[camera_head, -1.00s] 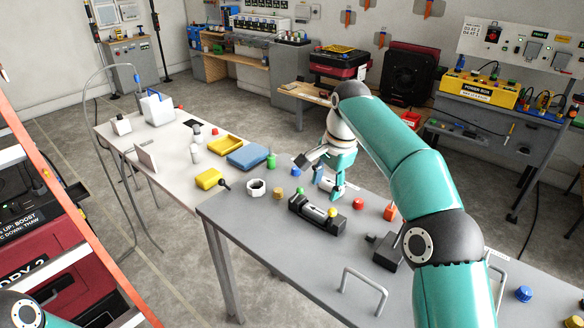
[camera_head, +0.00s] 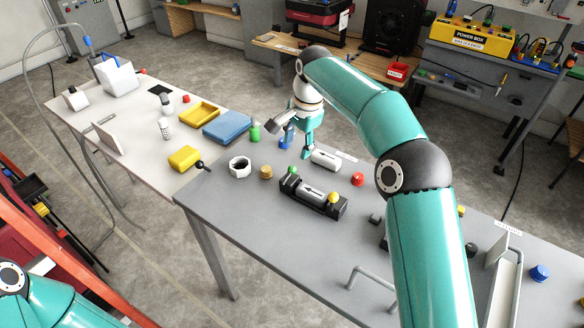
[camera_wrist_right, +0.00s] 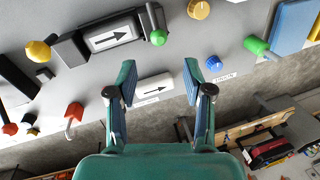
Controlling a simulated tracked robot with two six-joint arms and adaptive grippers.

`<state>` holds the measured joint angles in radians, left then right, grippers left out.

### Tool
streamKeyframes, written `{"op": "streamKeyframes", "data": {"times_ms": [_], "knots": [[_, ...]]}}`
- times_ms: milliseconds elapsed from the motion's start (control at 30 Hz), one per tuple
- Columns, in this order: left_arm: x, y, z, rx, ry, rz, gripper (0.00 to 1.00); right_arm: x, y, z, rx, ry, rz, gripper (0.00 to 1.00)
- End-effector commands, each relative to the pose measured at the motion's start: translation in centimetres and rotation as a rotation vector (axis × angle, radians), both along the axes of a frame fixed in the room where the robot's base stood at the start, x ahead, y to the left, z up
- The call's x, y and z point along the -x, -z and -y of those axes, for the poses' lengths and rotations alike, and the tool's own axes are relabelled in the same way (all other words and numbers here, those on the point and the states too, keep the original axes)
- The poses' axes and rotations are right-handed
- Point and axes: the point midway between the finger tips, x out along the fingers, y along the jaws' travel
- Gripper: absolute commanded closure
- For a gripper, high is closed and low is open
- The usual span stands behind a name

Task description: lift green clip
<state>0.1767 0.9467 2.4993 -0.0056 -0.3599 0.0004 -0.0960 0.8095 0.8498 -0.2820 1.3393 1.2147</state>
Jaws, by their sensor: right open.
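A yellow piece (camera_head: 333,197) is at the other end. The clip also shows in the right wrist view (camera_wrist_right: 158,37), above and apart from the fingers. My right gripper (camera_head: 305,150) is open and empty, behind the holder, beside a second arrow-marked white cylinder (camera_head: 325,159). That cylinder shows between and beyond its fingers (camera_wrist_right: 158,80) in the wrist view. My left arm shows at lower left; its gripper is out of view.
Another green object (camera_head: 255,132) stands near a blue box (camera_head: 227,126) and yellow tray (camera_head: 200,114). A white ring (camera_head: 240,167), brass knob (camera_head: 266,172), blue knob (camera_head: 285,142) and red piece (camera_head: 357,179) stand around the holder. The grey table's front left is clear.

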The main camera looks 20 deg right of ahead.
Motion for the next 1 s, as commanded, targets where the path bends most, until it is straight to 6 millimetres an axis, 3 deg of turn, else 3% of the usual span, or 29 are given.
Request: {"op": "streamKeyframes", "data": {"times_ms": [200,400,600,900,1000], "knots": [[0.0,0.0,0.0,0.0,0.0,0.001,0.6,-0.7,4.8,-0.4,0.0,0.001,-0.005,0.49],[0.0,-0.4,0.0,0.0,0.0,0.001,0.6,-1.3,7.9,-0.7,-0.001,0.002,-0.004,0.49],[0.0,-0.5,0.0,0.0,0.0,0.001,0.6,-1.6,9.5,-0.9,-0.001,0.0,0.0,0.49],[0.0,-0.5,0.0,0.0,0.0,0.001,0.6,-1.7,9.7,-1.0,0.0,-0.001,0.001,0.49],[0.0,-0.5,0.0,0.0,0.0,0.001,0.6,-1.7,9.7,-1.0,0.0,-0.001,0.0,0.64]]}}
